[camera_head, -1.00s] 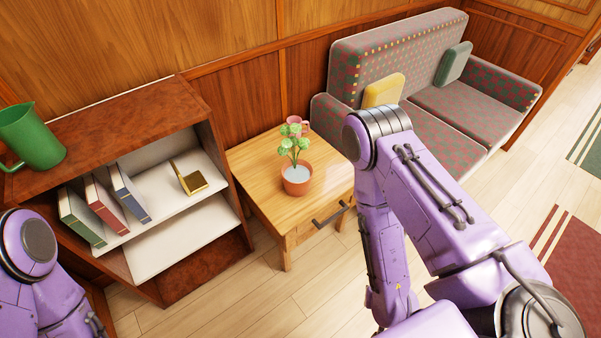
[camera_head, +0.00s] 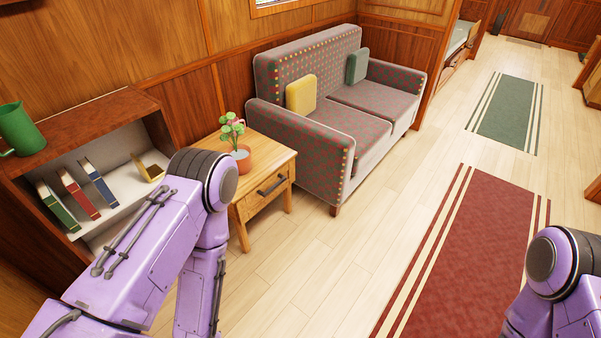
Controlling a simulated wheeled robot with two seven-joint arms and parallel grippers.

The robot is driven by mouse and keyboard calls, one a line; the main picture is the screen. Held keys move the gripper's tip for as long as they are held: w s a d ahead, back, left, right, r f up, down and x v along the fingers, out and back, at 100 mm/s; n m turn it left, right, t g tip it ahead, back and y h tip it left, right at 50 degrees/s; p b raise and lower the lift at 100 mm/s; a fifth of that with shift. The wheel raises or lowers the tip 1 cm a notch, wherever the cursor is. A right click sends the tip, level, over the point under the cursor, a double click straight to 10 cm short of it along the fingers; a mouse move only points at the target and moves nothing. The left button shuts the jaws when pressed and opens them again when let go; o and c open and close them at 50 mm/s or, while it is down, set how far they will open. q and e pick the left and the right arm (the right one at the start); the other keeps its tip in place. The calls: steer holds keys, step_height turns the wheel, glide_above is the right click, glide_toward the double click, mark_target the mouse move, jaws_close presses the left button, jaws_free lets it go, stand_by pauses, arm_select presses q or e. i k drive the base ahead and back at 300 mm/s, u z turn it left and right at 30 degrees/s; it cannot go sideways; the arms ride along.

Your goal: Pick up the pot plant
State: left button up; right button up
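The pot plant (camera_head: 240,157) is a terracotta-coloured pot with green leaves. It stands upright on a small wooden side table (camera_head: 270,155) with a dark drawer handle, left of the picture's middle. My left arm comes in from the lower left, and its elbow is in front of the table's left part. Its forearm runs down out of the picture, so the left gripper is not seen. My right arm shows only at the lower right edge, and its gripper is not seen either. Nothing visible touches the plant.
A shelf unit (camera_head: 70,125) with books and a green jug (camera_head: 18,130) stands left of the table. A sofa (camera_head: 335,112) with yellow and green cushions stands to its right. Wooden floor and a red rug (camera_head: 450,260) lie open at the front right.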

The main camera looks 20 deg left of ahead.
mark_target(242, 153)
steer(key=z, duration=0.45)
steer(key=i, duration=1.55)
steer(key=u, duration=1.3)
steer(key=i, duration=0.75)
steer(key=u, duration=0.75)
